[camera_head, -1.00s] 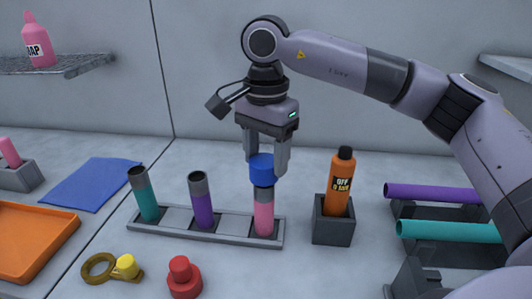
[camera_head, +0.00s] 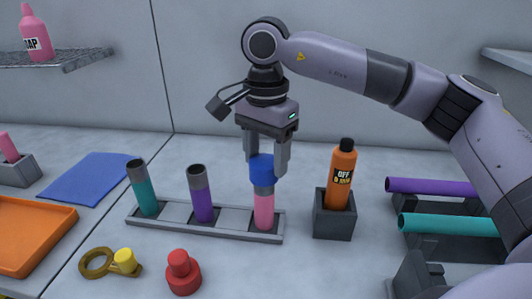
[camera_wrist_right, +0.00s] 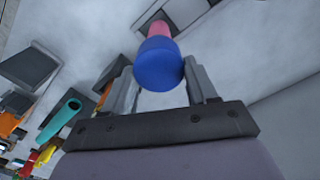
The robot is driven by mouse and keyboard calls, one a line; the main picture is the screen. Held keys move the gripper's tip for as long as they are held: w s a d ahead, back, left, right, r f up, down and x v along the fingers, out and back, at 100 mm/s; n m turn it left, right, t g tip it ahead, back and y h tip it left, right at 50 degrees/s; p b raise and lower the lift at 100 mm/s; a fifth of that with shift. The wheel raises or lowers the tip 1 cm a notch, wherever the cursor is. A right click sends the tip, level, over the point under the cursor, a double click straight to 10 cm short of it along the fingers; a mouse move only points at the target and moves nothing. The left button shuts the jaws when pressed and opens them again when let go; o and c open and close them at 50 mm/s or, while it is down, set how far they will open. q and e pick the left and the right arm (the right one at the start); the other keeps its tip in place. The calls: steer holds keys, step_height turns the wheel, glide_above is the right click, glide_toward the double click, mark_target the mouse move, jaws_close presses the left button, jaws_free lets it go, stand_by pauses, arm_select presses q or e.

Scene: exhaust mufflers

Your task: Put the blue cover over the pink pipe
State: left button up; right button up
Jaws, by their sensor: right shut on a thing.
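The pink pipe (camera_head: 264,212) stands upright in the right end of a grey rack (camera_head: 174,225). Its top section is a grey band. The blue cover (camera_head: 262,170) sits at the top of the pipe, in line with it, with some grey showing below. How far it fits over the pipe I cannot tell. My right gripper (camera_head: 266,172) points down and is shut on the blue cover, one finger on each side. In the right wrist view the blue cover (camera_wrist_right: 158,66) lies between the fingers and hides most of the pink pipe (camera_wrist_right: 159,30). My left gripper is not in view.
Teal (camera_head: 146,194) and purple (camera_head: 202,201) pipes stand in the same rack. An orange bottle (camera_head: 341,182) in a grey holder stands close on the right. A red cover (camera_head: 182,275) and a yellow piece (camera_head: 124,259) with a ring lie in front.

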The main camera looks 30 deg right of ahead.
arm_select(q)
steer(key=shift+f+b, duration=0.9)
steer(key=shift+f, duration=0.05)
arm_select(e)
steer(key=shift+f, duration=1.4)
steer(key=o, duration=1.1)
steer(key=shift+c, duration=0.2)
step_height(320, 180, up, 6)
steer(key=shift+r, duration=0.6)
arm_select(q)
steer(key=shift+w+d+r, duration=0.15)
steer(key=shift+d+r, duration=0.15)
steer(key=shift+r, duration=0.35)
